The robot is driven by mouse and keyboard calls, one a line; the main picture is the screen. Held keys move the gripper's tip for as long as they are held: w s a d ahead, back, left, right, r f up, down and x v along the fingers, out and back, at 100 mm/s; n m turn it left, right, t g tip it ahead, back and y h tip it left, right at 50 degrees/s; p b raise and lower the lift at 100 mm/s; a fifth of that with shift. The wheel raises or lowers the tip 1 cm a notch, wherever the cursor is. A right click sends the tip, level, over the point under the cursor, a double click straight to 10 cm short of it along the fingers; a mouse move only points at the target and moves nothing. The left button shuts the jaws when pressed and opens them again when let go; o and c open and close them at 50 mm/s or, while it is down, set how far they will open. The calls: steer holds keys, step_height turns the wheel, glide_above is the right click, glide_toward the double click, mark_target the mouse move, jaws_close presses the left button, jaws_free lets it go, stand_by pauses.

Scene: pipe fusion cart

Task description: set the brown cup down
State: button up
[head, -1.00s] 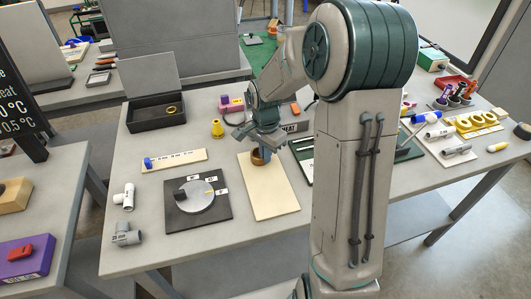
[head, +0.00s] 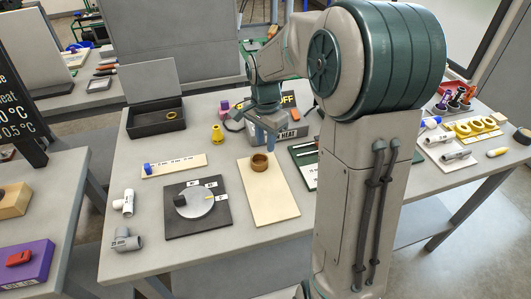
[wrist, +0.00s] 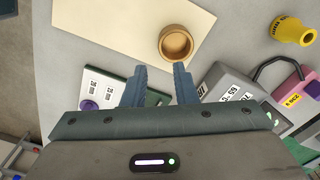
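The brown cup (head: 260,163) stands upright on the beige board (head: 272,203), near its back edge. It also shows in the wrist view (wrist: 176,46), just beyond my fingertips, with its round opening visible and nothing seen inside. My gripper (head: 264,141) is behind and above the cup, apart from it. In the wrist view my gripper (wrist: 160,69) has its two fingers spread with an empty gap between them. The beige board (wrist: 110,25) lies under the cup there too.
A grey heater box (head: 291,133) is close behind and right of the board. A black plate with a grey dial (head: 198,222) lies left of it. A yellow cone-like piece (head: 217,134) stands behind left. The grey table in front of the board is clear.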

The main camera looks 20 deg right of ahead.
steer(key=s+a+r+n+t, duration=0.1)
steer(key=s+r+n, duration=0.4)
steer(key=s+r, duration=0.25)
steer(key=s+f+n+t, duration=0.2)
steer(key=s+n, duration=0.5)
steer(key=s, duration=0.5)
steer(key=shift+s+a+f, duration=0.35)
steer(key=shift+a+f, duration=0.05)
stand_by(0.3)
